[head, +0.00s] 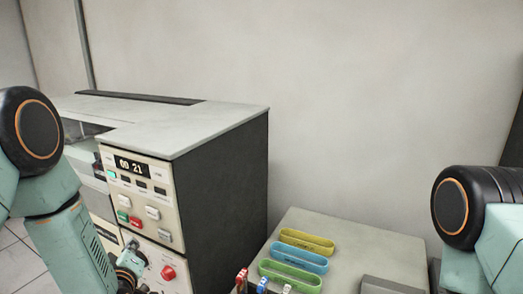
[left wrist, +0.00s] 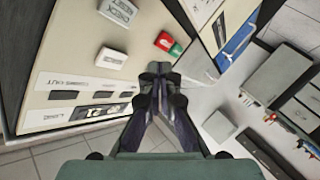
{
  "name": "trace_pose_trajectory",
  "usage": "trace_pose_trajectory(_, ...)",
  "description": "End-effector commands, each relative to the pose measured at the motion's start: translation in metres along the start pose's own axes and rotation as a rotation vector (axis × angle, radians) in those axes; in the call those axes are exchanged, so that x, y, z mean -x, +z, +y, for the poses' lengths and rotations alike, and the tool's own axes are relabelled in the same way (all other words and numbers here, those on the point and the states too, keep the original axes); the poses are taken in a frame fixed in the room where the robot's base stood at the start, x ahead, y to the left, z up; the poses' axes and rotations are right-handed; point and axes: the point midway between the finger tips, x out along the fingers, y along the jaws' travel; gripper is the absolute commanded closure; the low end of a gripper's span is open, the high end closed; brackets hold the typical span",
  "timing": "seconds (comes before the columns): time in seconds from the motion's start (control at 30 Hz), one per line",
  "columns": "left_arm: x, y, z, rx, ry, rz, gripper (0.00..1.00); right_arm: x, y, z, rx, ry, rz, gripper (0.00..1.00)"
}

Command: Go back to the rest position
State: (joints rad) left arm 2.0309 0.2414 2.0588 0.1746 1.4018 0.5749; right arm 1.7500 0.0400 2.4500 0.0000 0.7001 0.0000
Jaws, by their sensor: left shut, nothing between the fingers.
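My left gripper (head: 130,264) is low in front of the machine's control panel (head: 157,189). In the left wrist view my left gripper (left wrist: 158,70) is shut and empty, its fingertips together. A red and green pair of buttons (left wrist: 167,43) shows just beyond the tips; I cannot tell whether they touch the panel. The grey machine (head: 221,180) has a lit display (head: 131,166) that appears to read 00 21. My right arm comes in at the right of the head view, but its gripper is out of frame.
A grey table (head: 318,222) stands right of the machine. It bears yellow (head: 307,241), blue (head: 299,258) and green (head: 290,276) oblong trays. Small red, blue and white-topped items stand at its front edge. A red knob (head: 168,272) is on the machine's lower panel. A bare wall is behind.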

Motion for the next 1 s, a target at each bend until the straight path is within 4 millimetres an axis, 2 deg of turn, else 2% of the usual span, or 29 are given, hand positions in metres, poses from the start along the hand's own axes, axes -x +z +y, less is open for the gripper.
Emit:
trace_pose_trajectory(0.03,0.011,0.027,-0.014,-0.088,-0.042,-0.107,1.0,-0.002,0.0,0.0,0.0,0.0,0.0,0.6)
trace_pose_trajectory(0.1,0.028,0.068,-0.038,-0.201,-0.084,-0.247,1.0,-0.013,0.0,0.0,0.0,0.0,0.0,0.6)
trace_pose_trajectory(0.2,0.056,0.121,-0.074,-0.335,-0.123,-0.426,1.0,-0.032,0.0,0.0,0.0,0.0,0.0,0.6)
trace_pose_trajectory(0.27,0.074,0.151,-0.095,-0.407,-0.139,-0.527,1.0,-0.044,0.0,0.0,0.0,0.0,-0.001,0.6)
trace_pose_trajectory(0.4,0.124,0.212,-0.145,-0.557,-0.166,-0.76,1.0,-0.074,0.0,0.001,0.0,0.0,-0.001,0.6)
trace_pose_trajectory(0.5,0.16,0.248,-0.179,-0.644,-0.177,-0.911,1.0,-0.096,0.0,0.001,0.0,0.0,0.0,0.6)
trace_pose_trajectory(0.6,0.194,0.277,-0.21,-0.713,-0.185,-1.045,1.0,-0.116,0.0,0.001,0.0,0.0,0.0,0.6)
trace_pose_trajectory(0.8,0.253,0.321,-0.264,-0.799,-0.204,-1.256,1.0,-0.157,0.0,0.001,0.0,0.0,0.0,0.6)
trace_pose_trajectory(0.9,0.273,0.338,-0.285,-0.818,-0.216,-1.319,1.0,-0.177,0.0,0.001,0.0,0.0,0.0,0.6)
trace_pose_trajectory(1.0,0.284,0.351,-0.302,-0.831,-0.224,-1.354,1.0,-0.193,0.0,0.001,0.0,0.0,0.0,0.6)
